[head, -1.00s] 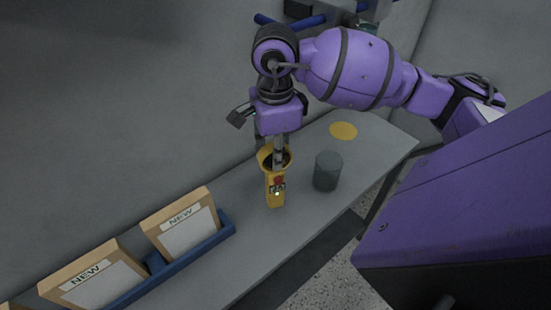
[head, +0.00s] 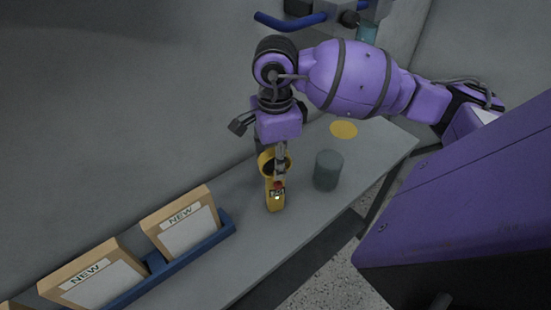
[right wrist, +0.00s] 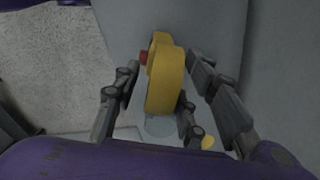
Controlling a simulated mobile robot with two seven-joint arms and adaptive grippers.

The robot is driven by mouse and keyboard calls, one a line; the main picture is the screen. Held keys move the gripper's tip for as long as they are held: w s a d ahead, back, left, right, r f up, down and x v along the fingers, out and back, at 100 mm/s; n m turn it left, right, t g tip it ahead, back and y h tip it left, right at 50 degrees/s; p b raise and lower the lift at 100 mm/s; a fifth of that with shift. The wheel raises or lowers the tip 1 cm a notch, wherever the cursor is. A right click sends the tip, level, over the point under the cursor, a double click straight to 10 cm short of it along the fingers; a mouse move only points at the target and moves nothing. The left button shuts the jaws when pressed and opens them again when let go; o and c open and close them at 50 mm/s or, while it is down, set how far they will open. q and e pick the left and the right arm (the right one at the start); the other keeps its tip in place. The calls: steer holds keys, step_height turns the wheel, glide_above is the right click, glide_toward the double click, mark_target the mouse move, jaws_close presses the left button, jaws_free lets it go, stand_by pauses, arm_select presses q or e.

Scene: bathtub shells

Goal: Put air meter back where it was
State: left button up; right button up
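The air meter (head: 275,194) is yellow, with a ring at its upper end and a red button and small lit display on its body. In the head view it is over the grey bench, left of a dark grey cylinder; I cannot tell if it touches the bench. My right gripper (head: 280,172) reaches down to its ring end. My left gripper is out of view.
A dark grey cylinder (head: 327,170) stands close to the right of the meter. A flat yellow disc (head: 343,130) lies behind it on the grey bench (head: 250,245). Boxes marked NEW (head: 183,228) stand in a blue rack (head: 225,230) at the left. A wall rises behind.

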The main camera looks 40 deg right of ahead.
step_height(320, 180, up, 12)
steer(key=shift+r, duration=0.2)
stand_by(0.4)
